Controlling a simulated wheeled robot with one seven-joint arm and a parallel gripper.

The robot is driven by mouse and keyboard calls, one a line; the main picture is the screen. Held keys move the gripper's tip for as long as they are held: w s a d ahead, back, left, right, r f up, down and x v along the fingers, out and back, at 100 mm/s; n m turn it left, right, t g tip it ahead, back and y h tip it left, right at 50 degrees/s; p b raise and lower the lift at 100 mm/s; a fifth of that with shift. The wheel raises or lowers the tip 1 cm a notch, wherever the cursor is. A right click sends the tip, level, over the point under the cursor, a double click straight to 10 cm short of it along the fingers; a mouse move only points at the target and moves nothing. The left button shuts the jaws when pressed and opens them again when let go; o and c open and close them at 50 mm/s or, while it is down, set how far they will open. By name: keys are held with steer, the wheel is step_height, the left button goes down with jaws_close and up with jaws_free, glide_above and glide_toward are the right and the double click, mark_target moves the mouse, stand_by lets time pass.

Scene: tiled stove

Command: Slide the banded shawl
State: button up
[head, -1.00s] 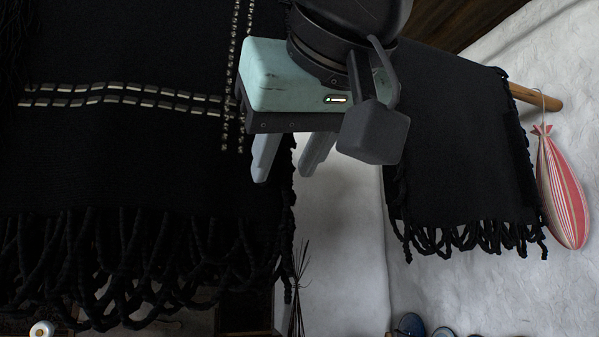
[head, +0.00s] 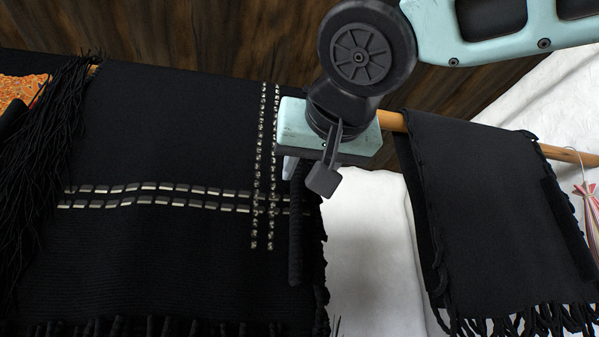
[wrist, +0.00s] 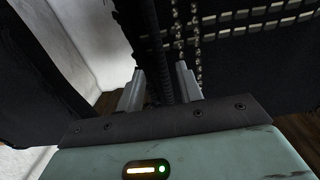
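The banded shawl (head: 160,255) is black, with silvery bands crossing near its right side and a fringe at its lower edge. It hangs over a wooden rod and fills the left half of the head view. Its bands also show in the wrist view (wrist: 235,20). My gripper (head: 292,172) is at the shawl's right edge, below the rod. In the wrist view its two fingers (wrist: 160,85) stand either side of a dark rolled fold of the shawl, which fills the gap between them. In the head view the fold hangs down below the gripper.
A plain black fringed cloth (head: 495,215) hangs on the rod (head: 565,154) at the right, with a gap of white wall (head: 365,245) between. A red-striped bag (head: 590,203) hangs at the far right. A long-fringed black cloth (head: 40,170) and an orange patterned cloth (head: 18,92) are at the left.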

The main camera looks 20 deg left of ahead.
mark_target(300, 188)
steer(key=p+x, duration=0.2)
steer(key=x, duration=0.3)
steer(key=shift+w+a, duration=0.15)
steer(key=shift+w, duration=0.2)
jaws_close()
